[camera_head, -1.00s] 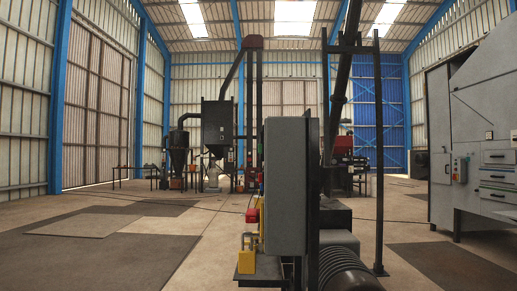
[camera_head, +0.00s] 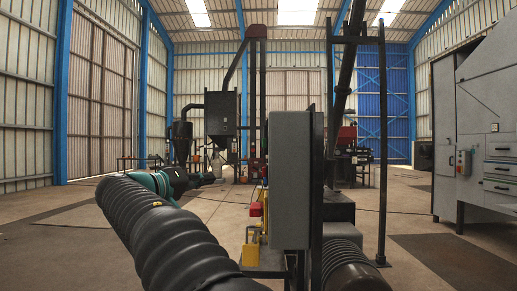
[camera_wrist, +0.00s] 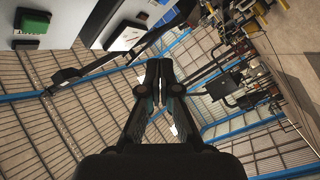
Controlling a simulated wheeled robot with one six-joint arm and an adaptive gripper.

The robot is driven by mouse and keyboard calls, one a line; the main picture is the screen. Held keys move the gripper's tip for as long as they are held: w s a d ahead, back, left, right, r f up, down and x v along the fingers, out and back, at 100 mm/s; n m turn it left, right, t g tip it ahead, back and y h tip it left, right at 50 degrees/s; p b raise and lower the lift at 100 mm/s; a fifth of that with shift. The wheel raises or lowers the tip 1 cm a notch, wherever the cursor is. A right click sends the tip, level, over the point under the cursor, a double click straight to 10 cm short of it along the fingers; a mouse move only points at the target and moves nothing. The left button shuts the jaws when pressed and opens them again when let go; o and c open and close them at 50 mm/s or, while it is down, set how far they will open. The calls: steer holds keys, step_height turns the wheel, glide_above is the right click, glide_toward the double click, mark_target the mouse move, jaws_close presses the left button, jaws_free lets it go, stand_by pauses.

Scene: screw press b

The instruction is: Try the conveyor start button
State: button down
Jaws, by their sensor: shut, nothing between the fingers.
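My gripper (camera_head: 208,179) is at the left of the grey control cabinet (camera_head: 289,180) in the head view, apart from it. In the wrist view its fingers (camera_wrist: 158,72) are together and empty. A green square button-like part in a dark housing (camera_wrist: 35,20) shows at the upper left of the wrist view, away from the fingertips. I cannot read any label, so I cannot tell which part is the conveyor start button. The cabinet's far face is hidden in the head view.
A yellow part (camera_head: 250,254) and a red part (camera_head: 256,209) sit left of the cabinet. A dark post (camera_head: 382,150) stands to its right. A large grey machine (camera_head: 475,150) with a small button box (camera_head: 463,163) stands far right. Open floor lies at left.

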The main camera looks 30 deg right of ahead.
mark_target(263, 143)
steer(key=s+r+m+g+h, duration=0.2)
steer(key=r+m, duration=0.4)
steer(key=r, duration=0.3)
steer(key=shift+s+g+h, duration=0.3)
steer(key=shift+s+h, duration=0.55)
steer(key=shift+h, duration=0.05)
steer(key=s+d+b, duration=0.3)
steer(key=s+d, duration=0.2)
steer(key=d, duration=0.2)
steer(key=shift+d, duration=0.1)
stand_by(0.6)
steer(key=shift+s+d+b, duration=0.1)
steer(key=shift+d+b, duration=0.2)
steer(key=shift+b, duration=0.1)
